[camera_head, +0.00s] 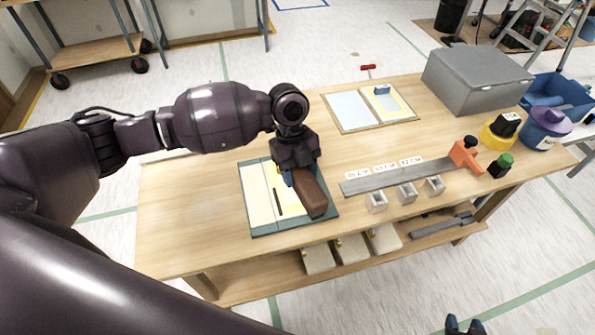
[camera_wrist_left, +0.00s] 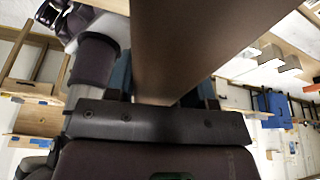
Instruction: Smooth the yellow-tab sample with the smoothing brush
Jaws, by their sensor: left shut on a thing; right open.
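My left gripper (camera_head: 292,172) is shut on the brown smoothing brush (camera_head: 312,195). It holds the brush over the right part of a green-edged board (camera_head: 292,229) at the table's near left. In the left wrist view, the brush (camera_wrist_left: 200,45) fills the upper middle, between the fingers. The board carries a cream sheet (camera_head: 257,196) and a yellow sheet (camera_head: 281,180) with a dark strip. The gripper and brush partly cover the yellow sheet. I cannot tell whether the bristles touch it, or make out a yellow tab. My right gripper (camera_head: 465,326) is open at the bottom edge.
A second board (camera_head: 371,123) with pale blue and yellow sheets lies at the back. A grey box (camera_head: 475,80), a long metal straightedge (camera_head: 400,177), an orange-handled tool (camera_head: 464,155), small white cups (camera_head: 407,194) and tubs stand to the right. The table's left end is clear.

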